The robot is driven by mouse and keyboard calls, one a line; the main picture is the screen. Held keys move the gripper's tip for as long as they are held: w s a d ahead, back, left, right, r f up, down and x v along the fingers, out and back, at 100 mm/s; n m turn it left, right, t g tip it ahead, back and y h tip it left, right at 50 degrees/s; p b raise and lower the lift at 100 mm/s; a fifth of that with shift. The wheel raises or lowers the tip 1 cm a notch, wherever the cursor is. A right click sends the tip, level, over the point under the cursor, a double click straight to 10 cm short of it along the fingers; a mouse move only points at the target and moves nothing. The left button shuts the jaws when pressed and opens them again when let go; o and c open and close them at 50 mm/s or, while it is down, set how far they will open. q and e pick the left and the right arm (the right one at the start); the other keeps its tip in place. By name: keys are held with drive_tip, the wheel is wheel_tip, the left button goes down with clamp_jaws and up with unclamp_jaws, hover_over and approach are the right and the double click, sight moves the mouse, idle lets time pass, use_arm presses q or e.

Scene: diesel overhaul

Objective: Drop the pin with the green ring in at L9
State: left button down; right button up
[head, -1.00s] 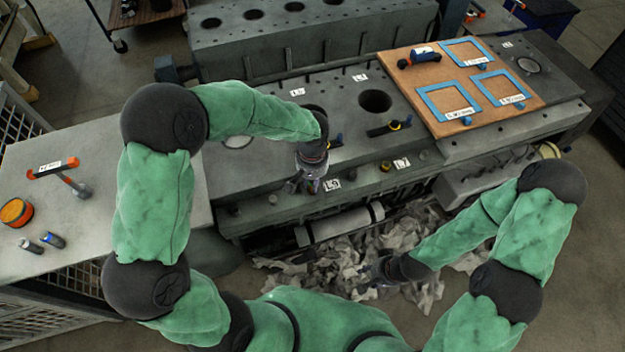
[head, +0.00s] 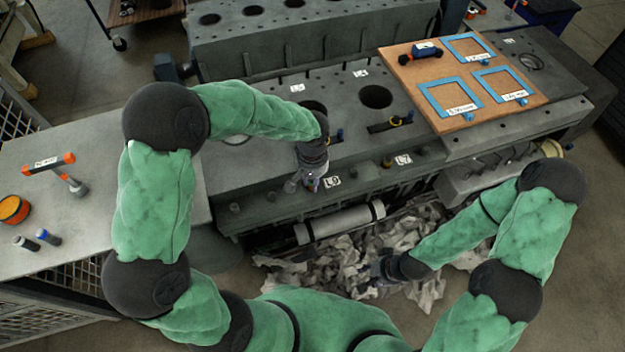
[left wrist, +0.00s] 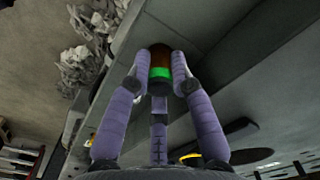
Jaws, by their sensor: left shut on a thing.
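The pin with the green ring (left wrist: 160,72) shows in the left wrist view, its dark brown end beyond the bright green band. My left gripper (left wrist: 158,64) is shut on it, with a finger on each side. In the head view my left gripper (head: 307,185) is over the near ledge of the engine block, just left of the L9 label (head: 332,182). The pin and the hole at L9 are hard to make out there. My right gripper (head: 370,275) is low over the crumpled rags, away from the block; its fingers are too unclear to judge.
The engine block (head: 270,195) has an L7 label (head: 404,160) farther right along the ledge. A board with blue frames (head: 420,75) lies on top. Crumpled rags (head: 340,265) fill the space below. A grey bench (head: 110,215) stands at left with several loose items.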

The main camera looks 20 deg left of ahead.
use_arm(q)
drive_tip(key=shift+f, duration=0.15)
drive_tip(key=shift+f+b, duration=0.4)
drive_tip(key=shift+b, duration=0.05)
drive_tip(key=c, duration=1)
unclamp_jaws()
drive_tip(key=o, duration=0.4)
drive_tip(key=shift+r, duration=0.2)
drive_tip(key=shift+r+p, duration=2.5)
drive_tip(key=shift+r, duration=0.9)
